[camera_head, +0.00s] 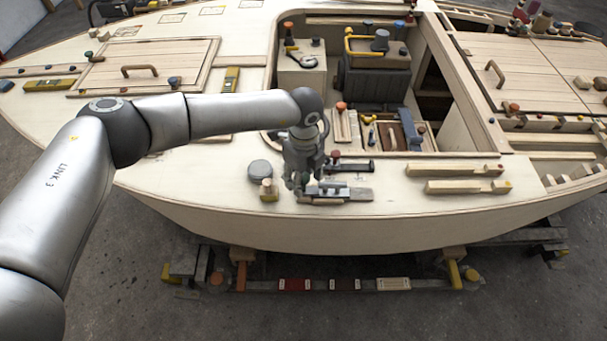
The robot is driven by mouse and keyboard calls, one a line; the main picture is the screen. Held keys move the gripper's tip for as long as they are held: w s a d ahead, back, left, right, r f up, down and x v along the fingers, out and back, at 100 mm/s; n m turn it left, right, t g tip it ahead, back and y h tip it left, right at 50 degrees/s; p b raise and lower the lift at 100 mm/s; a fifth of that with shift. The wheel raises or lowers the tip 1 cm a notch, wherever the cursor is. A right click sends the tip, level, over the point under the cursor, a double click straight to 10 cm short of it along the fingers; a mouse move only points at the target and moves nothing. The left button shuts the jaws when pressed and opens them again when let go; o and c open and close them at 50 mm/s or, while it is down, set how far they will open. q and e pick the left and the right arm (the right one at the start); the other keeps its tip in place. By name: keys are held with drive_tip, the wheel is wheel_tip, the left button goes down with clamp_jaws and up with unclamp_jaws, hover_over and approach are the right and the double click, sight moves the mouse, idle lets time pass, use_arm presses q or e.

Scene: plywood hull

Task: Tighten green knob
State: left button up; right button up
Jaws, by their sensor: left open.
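I cannot clearly pick out a green knob. My left gripper (299,185) points down at the front of the deck, just right of the olive-yellow block. It is open, and its fingers are beside a grey metal tool with a wooden base (345,193); contact cannot be told. My right gripper is out of view.
Pale wooden blocks (455,186) lie to the right. The open cockpit with a tool box (376,84) is behind. The hull edge drops off in front.

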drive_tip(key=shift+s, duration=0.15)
use_arm(q)
drive_tip(key=c, duration=1.1)
drive_tip(key=shift+o, duration=0.2)
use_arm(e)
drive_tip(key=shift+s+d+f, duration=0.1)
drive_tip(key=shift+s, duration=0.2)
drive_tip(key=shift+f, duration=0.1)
